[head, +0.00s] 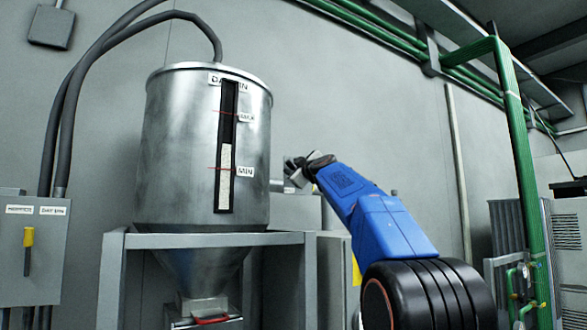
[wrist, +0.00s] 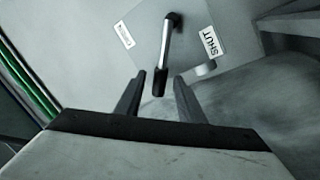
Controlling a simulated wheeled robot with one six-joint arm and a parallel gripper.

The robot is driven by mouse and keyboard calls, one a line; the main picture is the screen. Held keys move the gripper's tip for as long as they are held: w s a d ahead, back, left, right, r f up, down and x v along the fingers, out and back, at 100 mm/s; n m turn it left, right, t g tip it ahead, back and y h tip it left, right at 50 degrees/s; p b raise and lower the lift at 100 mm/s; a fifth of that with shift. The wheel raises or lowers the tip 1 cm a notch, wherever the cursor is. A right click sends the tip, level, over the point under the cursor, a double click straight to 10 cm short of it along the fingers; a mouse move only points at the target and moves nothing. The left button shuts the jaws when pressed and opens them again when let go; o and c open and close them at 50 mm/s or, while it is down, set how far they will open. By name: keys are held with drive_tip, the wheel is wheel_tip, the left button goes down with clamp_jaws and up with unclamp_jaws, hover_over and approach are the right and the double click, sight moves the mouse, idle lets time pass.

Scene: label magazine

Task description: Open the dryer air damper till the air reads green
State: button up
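The damper lever (wrist: 166,48) is a metal rod with a black grip, fixed to a grey plate (wrist: 150,38) in the wrist view. A SHUT label (wrist: 208,41) is right of its pivot, and a small label, too small to read, is at left. The lever hangs down in the picture, slightly tilted. My gripper (wrist: 160,80) is open, and the black grip shows between its fingertips. I cannot tell whether they touch it. In the head view my gripper (head: 296,171) is right of the steel bin, and the lever cannot be made out. No air reading is visible.
The steel bin (head: 170,140) stands on a grey frame (head: 112,275), with a sight strip marked MIN. At left is a grey box (head: 50,275) with a yellow-handled lever (head: 28,240). Green pipes (head: 520,160) run at right.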

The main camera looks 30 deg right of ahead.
clamp_jaws()
drive_tip(key=shift+r, duration=0.1)
drive_tip(key=shift+d+r+m+g+h, duration=0.15)
drive_tip(key=shift+d+r+m+h, duration=0.15)
drive_tip(key=shift+m, duration=0.55)
drive_tip(key=shift+d+r+m+g+h, duration=0.2)
drive_tip(key=shift+d+r+m, duration=0.15)
drive_tip(key=shift+m, duration=0.45)
drive_tip(key=shift+d+r+m+g+h, duration=0.2)
drive_tip(key=shift+d+r+m, duration=0.15)
drive_tip(key=shift+m, duration=0.5)
unclamp_jaws()
drive_tip(key=v, duration=1.7)
drive_tip(key=shift+s+f, duration=0.15)
drive_tip(key=shift+f, duration=0.1)
